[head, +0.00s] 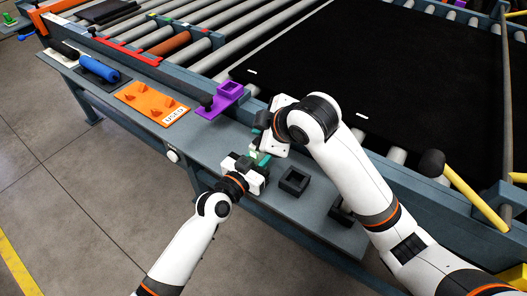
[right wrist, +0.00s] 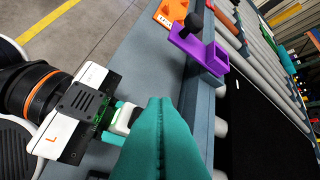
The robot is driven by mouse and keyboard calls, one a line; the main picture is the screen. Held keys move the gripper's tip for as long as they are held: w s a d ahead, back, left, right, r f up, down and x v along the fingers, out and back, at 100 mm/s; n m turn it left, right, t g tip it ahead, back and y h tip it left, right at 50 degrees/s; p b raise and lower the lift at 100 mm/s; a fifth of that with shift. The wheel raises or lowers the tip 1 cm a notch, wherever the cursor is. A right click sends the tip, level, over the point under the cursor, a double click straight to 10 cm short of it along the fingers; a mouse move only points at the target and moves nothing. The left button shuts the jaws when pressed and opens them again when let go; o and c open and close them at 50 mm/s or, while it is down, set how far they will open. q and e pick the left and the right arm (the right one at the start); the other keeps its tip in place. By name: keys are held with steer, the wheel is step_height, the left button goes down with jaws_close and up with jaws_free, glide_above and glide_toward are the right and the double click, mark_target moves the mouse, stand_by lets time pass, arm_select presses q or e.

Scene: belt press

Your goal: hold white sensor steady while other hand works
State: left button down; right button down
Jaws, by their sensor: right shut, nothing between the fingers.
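My left gripper (head: 257,160) is low over the grey shelf, with its teal fingers around a small white piece, which I take to be the white sensor (head: 253,152). In the right wrist view the white sensor (right wrist: 124,118) juts from the left gripper (right wrist: 112,122) toward my right fingers, which partly hide it. My right gripper (head: 264,143) is just above and beside it. In the right wrist view the right gripper's teal fingers (right wrist: 160,104) are pressed together and empty. I cannot tell whether they touch the sensor.
A black square holder (head: 294,181) sits on the shelf right of the left gripper. A purple bracket (head: 220,101), an orange plate (head: 152,102) and a blue cylinder (head: 99,69) lie to the left. The conveyor's blue rail and black belt (head: 400,65) are behind the right arm.

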step_height(320, 180, up, 5)
steer(key=shift+r, duration=0.2)
stand_by(0.3)
arm_select(q)
steer(key=c, duration=1.1)
jaws_free()
steer(key=shift+o, duration=0.2)
steer(key=shift+s, duration=0.1)
